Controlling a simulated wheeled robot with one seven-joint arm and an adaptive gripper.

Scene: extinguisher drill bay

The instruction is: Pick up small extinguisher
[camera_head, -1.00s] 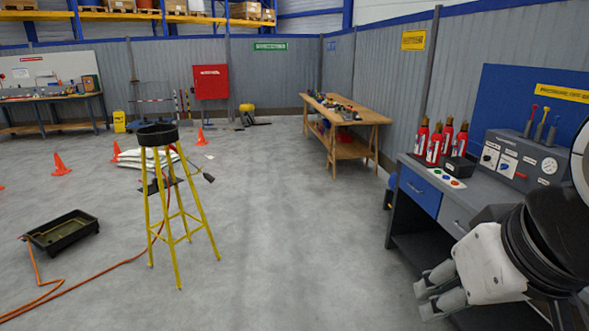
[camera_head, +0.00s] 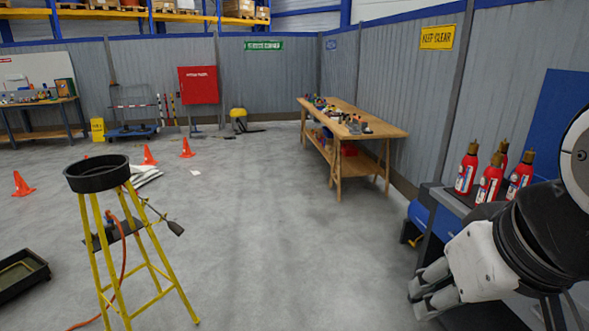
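Several small red extinguishers with brass-coloured tops stand upright in a group on the grey and blue workbench (camera_head: 426,197) at the right. One extinguisher (camera_head: 467,170) is at the left of the group, and another (camera_head: 490,179) is in front. My gripper (camera_head: 418,301) hangs low at the lower right, in front of the bench and below the extinguishers, apart from them. Its fingers point left, and I see nothing between them. How far they are open is hard to make out. My arm hides the bench's right part and the lower part of the group.
A yellow stand with a black pan (camera_head: 97,174) is at the left front, with a hose beside it. A dark tray (camera_head: 20,273) lies at the left edge. A wooden table (camera_head: 393,132) stands along the right wall. Orange cones (camera_head: 150,155) are farther back. The middle floor is clear.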

